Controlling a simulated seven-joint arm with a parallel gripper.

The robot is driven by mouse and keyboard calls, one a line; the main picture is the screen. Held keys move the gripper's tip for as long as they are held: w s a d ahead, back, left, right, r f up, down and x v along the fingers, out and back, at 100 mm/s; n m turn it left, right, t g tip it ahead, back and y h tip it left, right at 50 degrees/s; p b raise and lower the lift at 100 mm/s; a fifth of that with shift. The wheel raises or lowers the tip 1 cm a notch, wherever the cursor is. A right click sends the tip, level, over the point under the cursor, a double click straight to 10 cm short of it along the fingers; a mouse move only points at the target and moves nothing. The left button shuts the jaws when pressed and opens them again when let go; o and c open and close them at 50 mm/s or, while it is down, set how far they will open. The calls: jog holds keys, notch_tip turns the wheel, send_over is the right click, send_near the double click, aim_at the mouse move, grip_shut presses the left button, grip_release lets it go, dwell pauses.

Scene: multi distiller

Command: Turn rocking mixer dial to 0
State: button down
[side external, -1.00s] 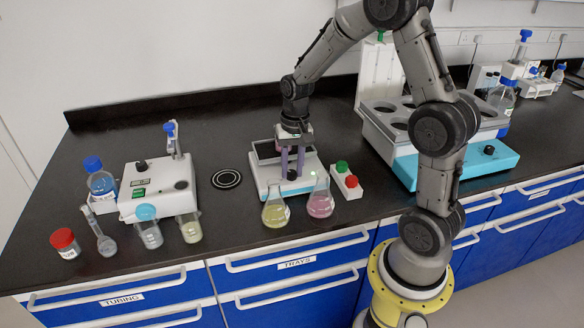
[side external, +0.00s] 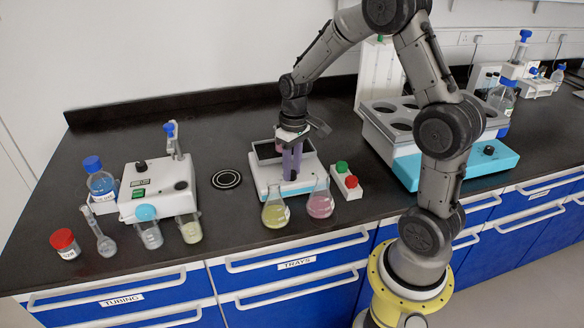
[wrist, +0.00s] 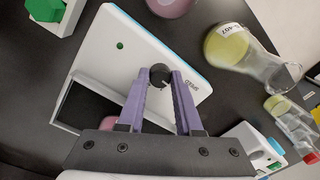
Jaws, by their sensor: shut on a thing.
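The rocking mixer (side external: 268,181) is a white unit with a dark recessed tray, standing in the middle of the bench. Its black dial (wrist: 157,73) shows in the wrist view between my purple fingertips, near printed lettering on the white panel. My gripper (wrist: 160,80) points down at the mixer's front panel and is shut on the dial, one finger on each side. In the side view my gripper (side external: 291,176) covers the dial. I cannot read the dial's setting.
A yellow flask (side external: 275,211) and a pink flask (side external: 320,203) stand close in front of the mixer. A small box with green and red knobs (side external: 346,181) is just to its right. A white stirrer unit (side external: 158,190) and glassware stand at left.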

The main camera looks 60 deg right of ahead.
aim_at(294, 171)
jog(key=shift+r, duration=0.15)
jog(key=c, duration=0.6)
grip_release()
jog(key=r, duration=1.3)
jog(key=shift+d+r, duration=0.35)
